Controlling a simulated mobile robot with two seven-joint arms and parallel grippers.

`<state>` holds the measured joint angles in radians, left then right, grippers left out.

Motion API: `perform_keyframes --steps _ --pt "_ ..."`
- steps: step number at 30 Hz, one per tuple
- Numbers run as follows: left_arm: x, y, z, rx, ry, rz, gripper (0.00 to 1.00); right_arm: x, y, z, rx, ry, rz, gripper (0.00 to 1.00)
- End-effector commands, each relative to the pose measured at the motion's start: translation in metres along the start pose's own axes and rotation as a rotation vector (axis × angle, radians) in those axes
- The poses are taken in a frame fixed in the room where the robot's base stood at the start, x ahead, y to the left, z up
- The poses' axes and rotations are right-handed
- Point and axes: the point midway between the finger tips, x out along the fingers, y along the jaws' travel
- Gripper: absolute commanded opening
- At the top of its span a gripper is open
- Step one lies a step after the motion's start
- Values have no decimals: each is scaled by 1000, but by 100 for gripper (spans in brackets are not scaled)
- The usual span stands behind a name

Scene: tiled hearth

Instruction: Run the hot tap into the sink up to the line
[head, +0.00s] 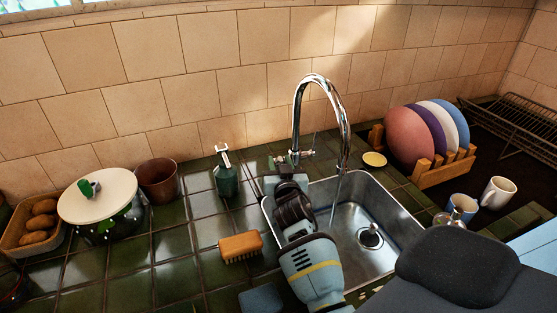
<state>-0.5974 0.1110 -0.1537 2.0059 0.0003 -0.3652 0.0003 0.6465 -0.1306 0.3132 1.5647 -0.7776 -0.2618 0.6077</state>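A chrome gooseneck tap (300,100) rises behind the steel sink (405,222). A thin, pale stream seems to fall from its spout into the sink. The drain (370,236) shows in the sink floor; I cannot make out a fill line or a water level. My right gripper (286,170) reaches over the sink's left side to the tap's base, at the left of the spout. My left gripper is not in view.
An orange-brown brush (240,246) and a green bottle (226,178) stand left of the sink. A plate rack (445,172) is behind right, with mugs (498,192) in front. A lidded pot (98,197), brown pot (158,181) and potato basket (38,224) stand left.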

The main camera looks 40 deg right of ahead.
Motion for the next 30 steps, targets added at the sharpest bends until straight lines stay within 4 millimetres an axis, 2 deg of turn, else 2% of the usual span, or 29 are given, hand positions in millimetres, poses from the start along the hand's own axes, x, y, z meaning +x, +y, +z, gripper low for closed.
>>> perform_keyframes --steps 6,16,24,30 --pt "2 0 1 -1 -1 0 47 17 0 0 0 0 0 33" --pt "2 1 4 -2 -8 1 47 20 0 0 0 0 0 33" --pt "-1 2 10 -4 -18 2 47 20 0 0 -1 0 0 0" --pt "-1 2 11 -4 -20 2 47 20 0 0 -1 0 0 0"
